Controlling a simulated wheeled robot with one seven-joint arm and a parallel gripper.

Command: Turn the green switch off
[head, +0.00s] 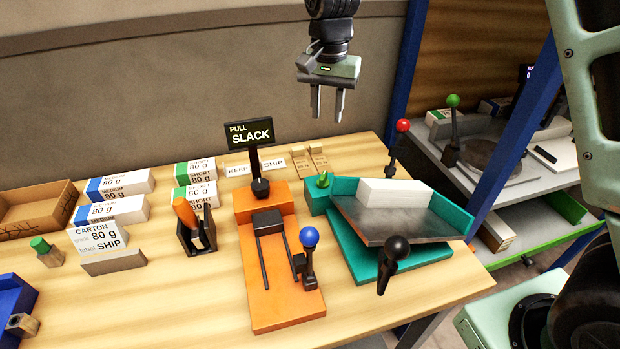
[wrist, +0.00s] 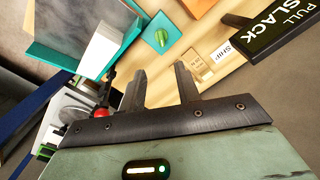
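A green switch knob (head: 323,180) sits on a teal box at the left end of the teal machine (head: 345,195). In the wrist view the green knob (wrist: 162,38) shows on the teal block's face, beyond the fingertips. My gripper (head: 327,118) hangs in the air above the back of the table, above the knob in the head view. Its two fingers (wrist: 159,72) are apart with nothing between them. The knob's turn marking is too small to read.
An orange press (head: 258,310) with a blue-knobbed lever and a SLACK sign (head: 249,133) stands left of the teal machine. A black-knobbed lever (head: 397,248) and a red-knobbed lever (head: 403,126) flank the machine. Paper reams (head: 118,184) lie left.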

